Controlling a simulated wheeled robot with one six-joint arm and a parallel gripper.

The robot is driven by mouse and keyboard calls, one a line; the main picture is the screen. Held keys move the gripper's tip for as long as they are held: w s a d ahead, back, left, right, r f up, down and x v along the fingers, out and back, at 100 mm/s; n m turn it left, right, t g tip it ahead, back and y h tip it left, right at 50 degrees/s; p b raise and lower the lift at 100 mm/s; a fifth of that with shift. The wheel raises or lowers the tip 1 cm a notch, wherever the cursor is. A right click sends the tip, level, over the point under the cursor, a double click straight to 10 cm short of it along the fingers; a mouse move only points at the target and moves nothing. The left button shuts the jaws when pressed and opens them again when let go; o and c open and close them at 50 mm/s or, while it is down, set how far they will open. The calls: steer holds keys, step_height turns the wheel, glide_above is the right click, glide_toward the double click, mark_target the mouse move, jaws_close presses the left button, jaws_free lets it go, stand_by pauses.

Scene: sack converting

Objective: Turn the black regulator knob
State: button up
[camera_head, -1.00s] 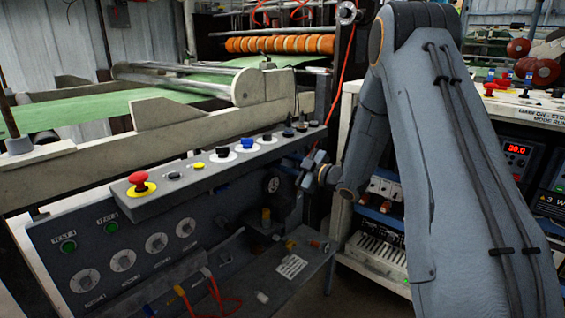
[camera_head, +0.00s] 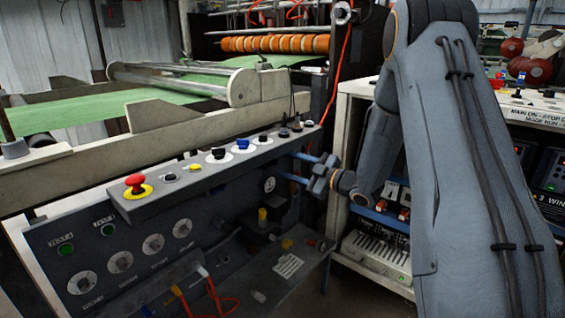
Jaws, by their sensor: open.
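My gripper (camera_head: 288,168) is at mid picture, right of the grey control panel (camera_head: 203,188). Its two bluish fingers point left toward the panel's right end, apart and with nothing seen between them. Just left of the fingertips is a round dial or gauge (camera_head: 270,184) on the panel's dark front. Below it stands a dark fitting with a yellow top (camera_head: 262,214). A black knob (camera_head: 218,154) and another black knob (camera_head: 263,138) stand on the panel's upper ledge. I cannot tell which black part is the regulator knob. The fingers appear clear of any knob.
A red mushroom button (camera_head: 135,183) and a blue knob (camera_head: 242,144) are on the same ledge. A low shelf with red and yellow fittings (camera_head: 286,244) juts out below my gripper. A white-framed cabinet (camera_head: 372,262) stands close on the right.

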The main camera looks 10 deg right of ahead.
steer(key=shift+v, duration=1.25)
